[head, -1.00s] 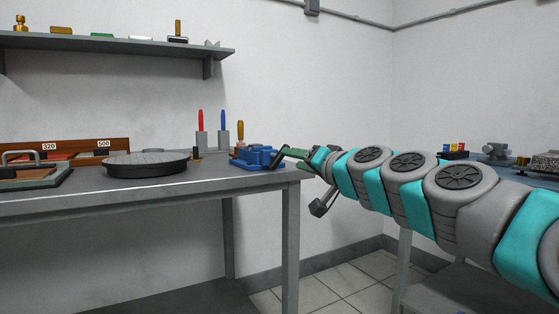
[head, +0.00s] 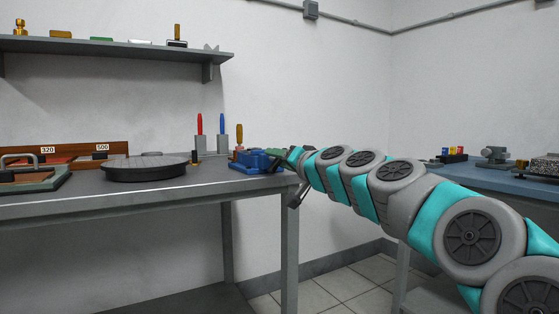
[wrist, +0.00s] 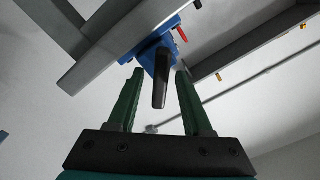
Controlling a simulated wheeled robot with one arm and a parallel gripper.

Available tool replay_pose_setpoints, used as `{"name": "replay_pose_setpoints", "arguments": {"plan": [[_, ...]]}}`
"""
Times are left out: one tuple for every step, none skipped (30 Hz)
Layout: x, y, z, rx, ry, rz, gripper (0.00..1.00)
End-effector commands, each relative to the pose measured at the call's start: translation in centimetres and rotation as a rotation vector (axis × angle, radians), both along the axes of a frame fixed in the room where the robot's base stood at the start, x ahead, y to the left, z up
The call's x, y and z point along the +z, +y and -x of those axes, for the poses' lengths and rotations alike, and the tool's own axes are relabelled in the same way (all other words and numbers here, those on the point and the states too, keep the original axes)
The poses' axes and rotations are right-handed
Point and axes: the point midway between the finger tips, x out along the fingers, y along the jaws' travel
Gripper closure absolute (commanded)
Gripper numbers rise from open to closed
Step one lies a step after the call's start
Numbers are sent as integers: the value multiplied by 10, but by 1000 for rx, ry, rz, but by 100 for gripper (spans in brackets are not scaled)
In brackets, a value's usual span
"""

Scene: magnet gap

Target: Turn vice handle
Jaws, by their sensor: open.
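The blue vice (head: 252,161) sits at the right end of the grey workbench in the head view. In the wrist view the vice (wrist: 152,50) shows above, with its dark handle (wrist: 160,80) pointing down toward my gripper. My gripper (wrist: 156,72) is open, its two green fingers on either side of the handle's end. The fingers appear apart from the handle, and I cannot tell how deep it lies between them.
A round dark plate (head: 145,168) lies on the workbench (head: 150,199). A wall shelf (head: 110,46) hangs above. A blue-topped table (head: 500,179) with small items stands right. Floor shows between the tables.

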Motion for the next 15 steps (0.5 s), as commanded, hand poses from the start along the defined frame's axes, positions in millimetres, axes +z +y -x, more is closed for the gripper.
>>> {"name": "replay_pose_setpoints", "arguments": {"plan": [[0,0,0,0,0,0,50],[0,0,0,0,0,0,50],[0,0,0,0,0,0,50],[0,0,0,0,0,0,51],[0,0,0,1,1,0,54],[0,0,0,1,1,0,59],[0,0,0,1,1,0,62],[0,0,0,1,1,0,66],[0,0,0,1,1,0,70],[0,0,0,1,1,0,74],[0,0,0,1,1,0,77],[0,0,0,1,1,0,82],[0,0,0,1,1,0,85],[0,0,0,1,1,0,88],[0,0,0,1,1,0,93]]}}
